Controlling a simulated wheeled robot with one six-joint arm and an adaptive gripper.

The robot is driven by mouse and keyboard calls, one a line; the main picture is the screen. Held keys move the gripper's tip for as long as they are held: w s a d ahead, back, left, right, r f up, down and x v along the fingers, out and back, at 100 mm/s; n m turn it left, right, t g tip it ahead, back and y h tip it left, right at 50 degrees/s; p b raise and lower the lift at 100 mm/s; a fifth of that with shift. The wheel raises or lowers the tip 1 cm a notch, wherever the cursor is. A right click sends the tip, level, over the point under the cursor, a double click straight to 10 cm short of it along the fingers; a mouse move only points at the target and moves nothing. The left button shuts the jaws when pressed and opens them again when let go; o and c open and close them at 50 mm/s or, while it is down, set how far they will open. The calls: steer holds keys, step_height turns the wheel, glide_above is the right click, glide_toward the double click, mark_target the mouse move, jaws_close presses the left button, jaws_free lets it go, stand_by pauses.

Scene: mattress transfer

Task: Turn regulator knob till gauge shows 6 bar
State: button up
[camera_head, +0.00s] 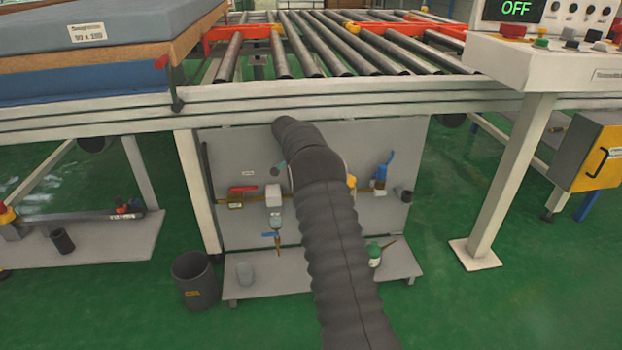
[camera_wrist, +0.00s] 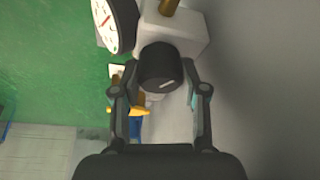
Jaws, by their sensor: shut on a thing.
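The black regulator knob (camera_wrist: 164,62) with a short pale mark on its face is in the middle of the wrist view. It sits on a light grey regulator body (camera_wrist: 186,38). My gripper (camera_wrist: 160,72) has one finger on each side of the knob and is shut on it. The round gauge (camera_wrist: 116,22) is at the top left of the wrist view, with a white face and a red needle. It is seen at a steep slant and partly cut off, so its reading is not legible. In the head view my arm hides the gripper and knob.
In the head view a grey panel (camera_head: 229,165) under the roller conveyor (camera_head: 305,45) carries a red-handled valve (camera_head: 240,190), a white block (camera_head: 274,196) and a blue-handled valve (camera_head: 383,172). A dark bin (camera_head: 195,282) stands at left. A control box (camera_head: 540,65) reads OFF.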

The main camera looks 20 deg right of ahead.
steer(key=shift+m+g+p, duration=0.7)
steer(key=shift+m+p, duration=0.2)
steer(key=shift+m, duration=0.7)
steer(key=o, duration=1.1)
steer(key=shift+o, duration=0.2)
steer(key=shift+b, duration=0.3)
